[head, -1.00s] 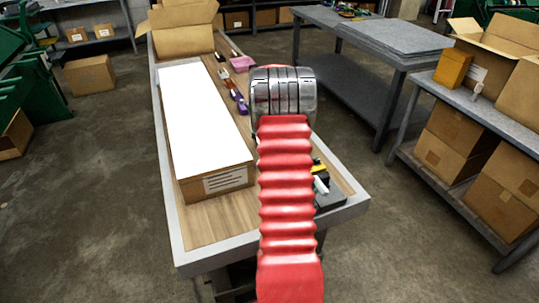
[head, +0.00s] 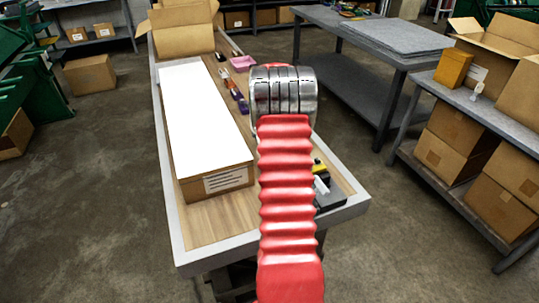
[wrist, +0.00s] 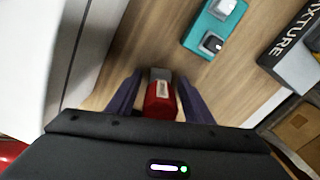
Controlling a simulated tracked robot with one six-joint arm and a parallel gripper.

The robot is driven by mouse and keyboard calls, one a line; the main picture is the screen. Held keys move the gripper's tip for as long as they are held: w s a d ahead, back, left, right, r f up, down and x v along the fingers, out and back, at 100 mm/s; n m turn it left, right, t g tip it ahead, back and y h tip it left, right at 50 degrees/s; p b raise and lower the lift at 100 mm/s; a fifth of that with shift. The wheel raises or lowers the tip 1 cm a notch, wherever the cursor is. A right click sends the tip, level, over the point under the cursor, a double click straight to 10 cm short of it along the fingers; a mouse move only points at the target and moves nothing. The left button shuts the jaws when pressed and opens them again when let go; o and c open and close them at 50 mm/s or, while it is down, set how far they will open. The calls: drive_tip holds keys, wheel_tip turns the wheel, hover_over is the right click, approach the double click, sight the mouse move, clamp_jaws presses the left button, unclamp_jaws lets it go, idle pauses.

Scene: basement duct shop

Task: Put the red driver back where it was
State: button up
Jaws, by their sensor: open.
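In the wrist view, a red object with a grey end, which looks like the red driver (wrist: 160,98), sits over the wood tabletop between the two dark purple fingers of my gripper (wrist: 156,88). The fingers stand apart, one on each side of it, and I see a gap at least on its left. The lower part of the red object is hidden behind my gripper's body. I cannot tell whether it touches the wood.
A long white-topped box (head: 203,120) lies left on the workbench (head: 205,260). A teal item (wrist: 212,24) and a box lettered "XTURE" (wrist: 292,58) lie near the gripper. A pink tray (head: 242,63), small purple items (head: 231,84) and a yellow-and-black item (head: 321,172) are also on the bench.

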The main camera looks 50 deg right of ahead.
wheel_tip(320, 180, up, 12)
drive_tip(key=shift+f, duration=0.15)
idle(0.3)
idle(0.4)
drive_tip(key=shift+w+a+r, duration=0.1)
drive_tip(key=shift+a+r, duration=0.1)
drive_tip(key=shift+a, duration=0.15)
drive_tip(key=a+r+n+t, duration=0.1)
drive_tip(key=a+r+n, duration=0.4)
drive_tip(key=a, duration=0.4)
drive_tip(key=w+a+r+n+t+h, duration=0.1)
drive_tip(key=a+r+n, duration=0.2)
drive_tip(key=a+n, duration=0.45)
drive_tip(key=a+r+n, duration=0.4)
drive_tip(key=a, duration=0.6)
drive_tip(key=s+a+f+n+t, duration=0.1)
drive_tip(key=s+a+n, duration=0.6)
drive_tip(key=a+n, duration=0.3)
drive_tip(key=s+a+f+n+t+y, duration=0.1)
drive_tip(key=s+a+n+t, duration=0.1)
drive_tip(key=s+a+n, duration=0.6)
drive_tip(key=a+n, duration=0.3)
drive_tip(key=a, duration=0.1)
drive_tip(key=shift+s+a+t, duration=0.2)
drive_tip(key=shift+a+t, duration=0.1)
drive_tip(key=shift+a, duration=0.1)
